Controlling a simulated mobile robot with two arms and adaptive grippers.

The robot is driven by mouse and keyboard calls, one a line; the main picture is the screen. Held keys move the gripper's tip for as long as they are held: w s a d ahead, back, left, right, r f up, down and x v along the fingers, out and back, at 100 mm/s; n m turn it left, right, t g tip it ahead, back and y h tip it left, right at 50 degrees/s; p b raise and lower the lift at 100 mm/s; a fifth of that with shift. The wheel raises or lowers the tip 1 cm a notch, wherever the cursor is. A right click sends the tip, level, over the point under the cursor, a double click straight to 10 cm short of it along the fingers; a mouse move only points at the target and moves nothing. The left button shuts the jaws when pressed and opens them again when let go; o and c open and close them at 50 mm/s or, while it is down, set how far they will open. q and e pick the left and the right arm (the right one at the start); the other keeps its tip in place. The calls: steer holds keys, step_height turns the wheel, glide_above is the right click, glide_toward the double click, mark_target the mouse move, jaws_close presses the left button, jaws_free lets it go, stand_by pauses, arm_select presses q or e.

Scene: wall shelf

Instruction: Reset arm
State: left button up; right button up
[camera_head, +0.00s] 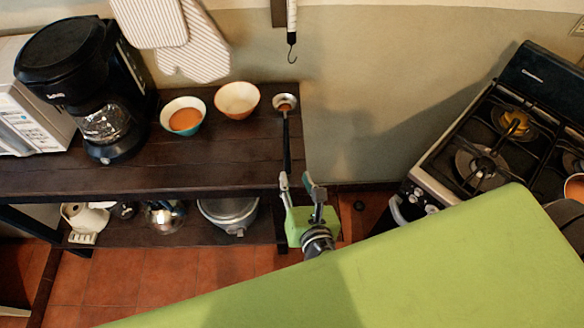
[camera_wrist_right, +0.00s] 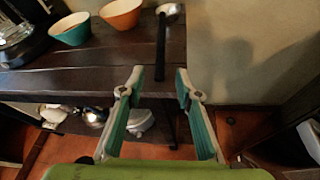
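My right gripper (camera_head: 301,192) is open and empty, in front of the front edge of the dark wooden shelf (camera_head: 215,165). In the right wrist view its two fingers (camera_wrist_right: 159,78) stand apart with nothing between them. A ladle (camera_head: 286,140) with a black handle lies on the shelf's right end, its bowl toward the wall. Its handle end points at my gripper and shows just beyond the fingertips in the right wrist view (camera_wrist_right: 160,50); it looks apart from them. My left gripper is not in view.
A teal bowl (camera_head: 183,116), an orange bowl (camera_head: 238,100), a black coffee maker (camera_head: 90,90) and a white microwave (camera_head: 35,115) stand on the shelf. A lower shelf holds a cooker (camera_head: 228,213) and pots. A stove (camera_head: 490,150) stands at right.

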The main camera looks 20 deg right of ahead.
steer(key=s+d+f+m+g+b, duration=0.15)
steer(key=s+f+m, duration=0.25)
steer(key=f, duration=0.7)
steer(key=s+d+f+m+g+y, duration=0.1)
steer(key=s+f+m+g, duration=0.25)
steer(key=f, duration=0.65)
steer(key=s+d+f+m+g, duration=0.15)
steer(key=s+f+m, duration=0.25)
steer(key=f, duration=0.7)
steer(key=s+d+f+m+g, duration=0.2)
steer(key=s+f+m+g, duration=0.1)
steer(key=s+f+m, duration=0.5)
steer(key=s+d+f+m+g+b, duration=0.1)
steer(key=s+d+f+m+g, duration=0.2)
steer(key=s+f+m, duration=0.6)
steer(key=s+m, duration=0.1)
steer(key=s, duration=0.4)
steer(key=shift+d+f, duration=0.15)
steer(key=shift+d, duration=0.1)
steer(key=shift+g, duration=0.25)
